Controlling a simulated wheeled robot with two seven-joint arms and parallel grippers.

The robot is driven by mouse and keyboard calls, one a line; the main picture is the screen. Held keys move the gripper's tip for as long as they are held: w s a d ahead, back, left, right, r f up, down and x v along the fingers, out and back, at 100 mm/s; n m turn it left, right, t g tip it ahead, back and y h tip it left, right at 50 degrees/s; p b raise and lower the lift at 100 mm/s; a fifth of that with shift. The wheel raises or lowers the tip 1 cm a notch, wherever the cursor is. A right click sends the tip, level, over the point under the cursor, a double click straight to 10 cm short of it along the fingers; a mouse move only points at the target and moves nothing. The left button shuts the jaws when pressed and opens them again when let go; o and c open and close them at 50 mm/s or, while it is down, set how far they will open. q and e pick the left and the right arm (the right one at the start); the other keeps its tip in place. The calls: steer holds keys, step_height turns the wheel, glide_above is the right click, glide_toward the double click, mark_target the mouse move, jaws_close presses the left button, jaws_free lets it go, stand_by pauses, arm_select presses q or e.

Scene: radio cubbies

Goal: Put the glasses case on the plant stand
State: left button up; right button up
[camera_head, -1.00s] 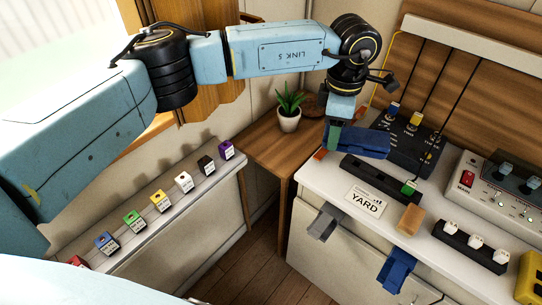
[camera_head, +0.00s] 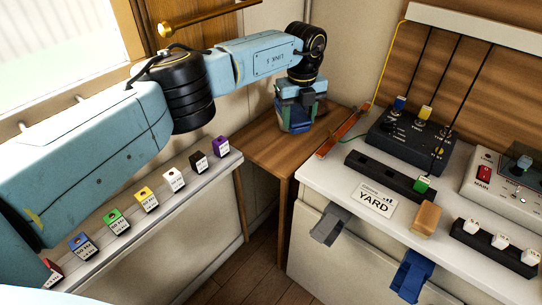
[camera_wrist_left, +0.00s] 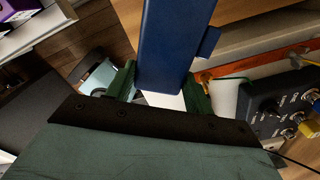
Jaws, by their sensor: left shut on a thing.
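My left gripper (camera_head: 297,117) is shut on the dark blue glasses case (camera_wrist_left: 172,45) and is over the wooden corner table, which looks like the plant stand (camera_head: 258,150). In the left wrist view the case sits between the green fingers of the gripper (camera_wrist_left: 160,90) and extends toward the top edge. In the head view the case is mostly hidden by the gripper, and I cannot tell whether it touches the wood. The potted plant is hidden. My right gripper is not in view.
The white counter (camera_head: 318,180) to the right holds a black control box (camera_head: 408,140), a YARD card (camera_head: 373,199) and a tan block (camera_head: 426,219). A ledge (camera_head: 160,215) with several coloured tags runs along the left.

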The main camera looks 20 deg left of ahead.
arm_select(q)
steer(key=a+f+n, duration=0.1)
steer(key=n, duration=0.1)
steer(key=a+n+b, duration=0.1)
steer(key=n, duration=0.1)
steer(key=w+a+f+n, duration=0.1)
steer(key=a, duration=0.1)
steer(key=shift+f+n+b, duration=0.3)
steer(key=shift+f+n, duration=0.05)
steer(key=shift+n, duration=0.05)
steer(key=shift+a+f, duration=0.1)
steer(key=shift+f, duration=0.1)
steer(key=shift+n, duration=0.3)
step_height(320, 180, down, 5)
steer(key=shift+f+b, duration=0.15)
steer(key=shift+b, duration=1)
steer(key=shift+f+b, duration=0.3)
steer(key=shift+f, duration=0.25)
step_height(320, 180, down, 3)
steer(key=shift+b, duration=1)
steer(key=shift+f, duration=0.1)
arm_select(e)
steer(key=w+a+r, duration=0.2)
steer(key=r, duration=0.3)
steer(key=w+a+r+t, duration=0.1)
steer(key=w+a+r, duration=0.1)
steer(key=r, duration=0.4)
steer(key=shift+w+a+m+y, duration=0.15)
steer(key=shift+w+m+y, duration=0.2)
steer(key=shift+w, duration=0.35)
